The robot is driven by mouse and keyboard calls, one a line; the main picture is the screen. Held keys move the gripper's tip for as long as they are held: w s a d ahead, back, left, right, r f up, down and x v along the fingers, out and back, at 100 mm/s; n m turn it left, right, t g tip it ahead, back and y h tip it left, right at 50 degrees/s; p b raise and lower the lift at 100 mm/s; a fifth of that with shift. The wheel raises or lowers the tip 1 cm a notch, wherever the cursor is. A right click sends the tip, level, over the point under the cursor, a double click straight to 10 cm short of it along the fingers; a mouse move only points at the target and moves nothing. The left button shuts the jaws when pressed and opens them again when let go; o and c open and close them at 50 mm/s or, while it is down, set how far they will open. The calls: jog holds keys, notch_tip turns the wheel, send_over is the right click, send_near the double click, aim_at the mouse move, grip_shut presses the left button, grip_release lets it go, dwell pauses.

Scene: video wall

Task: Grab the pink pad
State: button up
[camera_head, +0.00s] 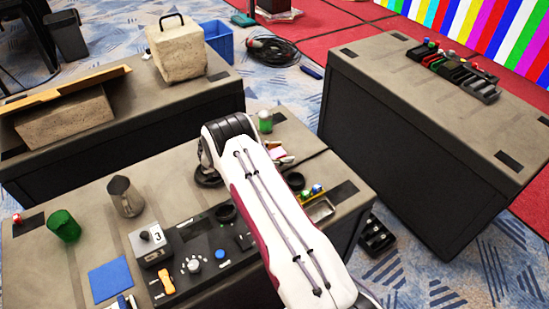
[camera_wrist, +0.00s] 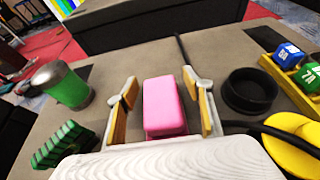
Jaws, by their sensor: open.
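The pink pad (camera_wrist: 164,106) is a rounded pink block on the grey table top, in the middle of the wrist view. My gripper (camera_wrist: 160,105) is open, with one finger to the left of the pad and one to the right. Small gaps show between the pad and the fingers, so I cannot see contact. The pad's near end lies close to the white gripper body.
In the wrist view a green cup with a metal lid (camera_wrist: 62,85) and a green ridged block (camera_wrist: 65,145) stand left. A black round dish (camera_wrist: 249,90), yellow object (camera_wrist: 295,140) and blue die (camera_wrist: 288,54) stand right. In the head view a control panel (camera_head: 205,250) lies left of my arm.

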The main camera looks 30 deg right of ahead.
aim_at(281, 150)
jog(key=c, duration=1.2)
jog(key=shift+r, duration=0.15)
jog(key=shift+r, duration=4.85)
